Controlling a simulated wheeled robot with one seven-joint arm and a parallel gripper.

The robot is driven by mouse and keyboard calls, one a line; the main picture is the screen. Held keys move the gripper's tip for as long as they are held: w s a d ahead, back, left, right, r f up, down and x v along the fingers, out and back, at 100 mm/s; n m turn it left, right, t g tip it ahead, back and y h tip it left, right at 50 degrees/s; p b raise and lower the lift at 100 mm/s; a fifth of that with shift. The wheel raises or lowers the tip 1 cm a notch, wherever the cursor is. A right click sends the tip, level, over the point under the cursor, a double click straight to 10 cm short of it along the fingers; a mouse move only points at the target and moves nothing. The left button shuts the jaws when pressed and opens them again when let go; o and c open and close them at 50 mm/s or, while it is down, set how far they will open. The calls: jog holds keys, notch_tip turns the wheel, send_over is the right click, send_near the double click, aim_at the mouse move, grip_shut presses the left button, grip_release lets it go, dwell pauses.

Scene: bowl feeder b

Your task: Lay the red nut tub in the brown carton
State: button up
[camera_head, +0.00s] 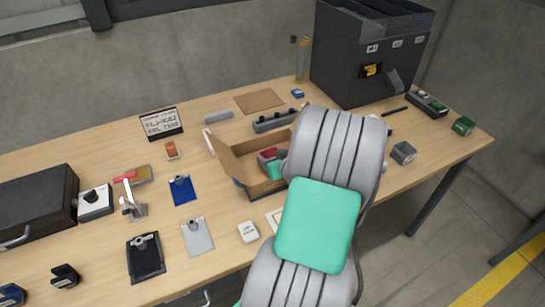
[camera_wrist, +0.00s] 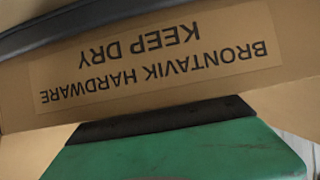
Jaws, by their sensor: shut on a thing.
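The brown carton (camera_head: 232,160) stands open on the bench, its flaps spread. Its inner or outer wall fills the wrist view, with a printed label (camera_wrist: 155,62) upside down. The red nut tub (camera_head: 267,154) shows as a small red patch within the carton's opening. My gripper (camera_head: 273,161), teal and dark, is at the carton's opening, shut on the tub. My arm hides the carton's right side and part of the tub. In the wrist view my green gripper body is close to the carton wall; the tub is not visible there. I cannot tell whether the tub touches the carton floor.
A large black bin unit (camera_head: 345,60) stands behind at the right. A dark rail with knobs (camera_head: 276,120) lies just behind the carton. A blue clipboard (camera_head: 183,190), a grey clipboard (camera_head: 197,238) and a white box (camera_head: 248,232) lie left and in front.

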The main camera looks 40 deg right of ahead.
jog(key=shift+f, duration=0.2)
jog(key=o, duration=1.4)
jog(key=shift+r, duration=0.1)
jog(key=shift+c, duration=0.2)
jog(key=shift+r, duration=0.2)
jog(key=v, duration=1.2)
jog(key=shift+b, duration=0.45)
